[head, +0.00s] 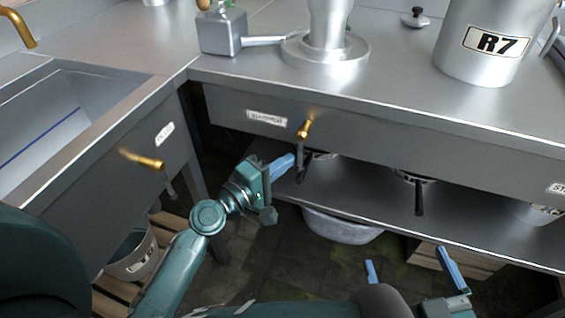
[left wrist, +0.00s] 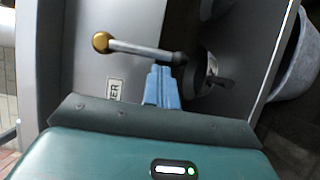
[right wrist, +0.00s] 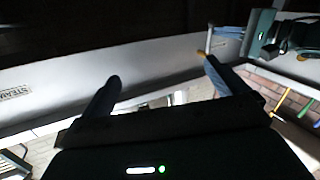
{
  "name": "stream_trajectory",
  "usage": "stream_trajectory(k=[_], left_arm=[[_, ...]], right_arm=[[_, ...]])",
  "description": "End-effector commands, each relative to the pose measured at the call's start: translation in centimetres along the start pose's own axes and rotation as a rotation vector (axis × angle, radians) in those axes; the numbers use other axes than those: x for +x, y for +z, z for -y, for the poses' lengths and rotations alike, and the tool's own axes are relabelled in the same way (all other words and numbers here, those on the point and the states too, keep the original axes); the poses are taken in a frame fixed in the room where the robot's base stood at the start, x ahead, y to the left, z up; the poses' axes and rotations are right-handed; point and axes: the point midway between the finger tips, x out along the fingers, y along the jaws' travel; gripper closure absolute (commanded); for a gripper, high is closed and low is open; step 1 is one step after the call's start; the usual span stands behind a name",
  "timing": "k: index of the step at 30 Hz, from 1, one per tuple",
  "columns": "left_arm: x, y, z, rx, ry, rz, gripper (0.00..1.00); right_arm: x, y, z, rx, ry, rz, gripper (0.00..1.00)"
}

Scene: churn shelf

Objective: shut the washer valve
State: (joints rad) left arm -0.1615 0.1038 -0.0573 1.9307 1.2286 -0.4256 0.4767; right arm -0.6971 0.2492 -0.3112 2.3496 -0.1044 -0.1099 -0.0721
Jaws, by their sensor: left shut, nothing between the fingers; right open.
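A valve with a brass body (head: 303,128) sits on the front panel of the counter, beside a white label (head: 267,118) too blurred to read fully. Its lever (head: 300,160) hangs down. In the left wrist view the same lever (left wrist: 143,49) runs from the brass end to a dark end, beside a label (left wrist: 113,90) ending in "ER". My left gripper (head: 291,161) is shut and empty, its fingertips close to the left of the lever; I cannot tell whether they touch. My right gripper (head: 412,266) is open and empty, low in front of the lower shelf.
Another brass valve (head: 150,162) is on the sink panel at left. Dark-handled pans (head: 417,180) show under the counter, above a grey tub (head: 342,226) on the floor. The R7 pot (head: 490,45) and a metal jug (head: 222,32) stand on the counter.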

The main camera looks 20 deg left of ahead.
Motion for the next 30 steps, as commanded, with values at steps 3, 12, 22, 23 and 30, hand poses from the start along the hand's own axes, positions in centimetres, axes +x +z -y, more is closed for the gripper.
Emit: stream_trajectory(k=[3,12,22,23,30], left_arm=[[0.0,0.0,0.0,0.000,0.000,0.000,1.00],[0.1,0.3,0.3,-0.044,0.022,0.001,1.00],[0.3,0.6,0.3,-0.089,0.043,0.001,1.00],[0.3,0.7,0.4,-0.095,0.046,0.001,1.00],[0.5,0.9,0.9,-0.185,0.089,0.001,1.00]], right_arm=[[0.0,0.0,0.0,0.000,0.000,0.000,0.02],[0.0,0.1,0.1,-0.011,0.004,-0.040,0.02],[0.1,0.0,0.4,-0.025,-0.003,-0.088,0.02],[0.1,0.0,0.4,-0.028,-0.004,-0.094,0.02],[0.3,0.2,1.3,-0.043,-0.027,-0.177,0.02]])
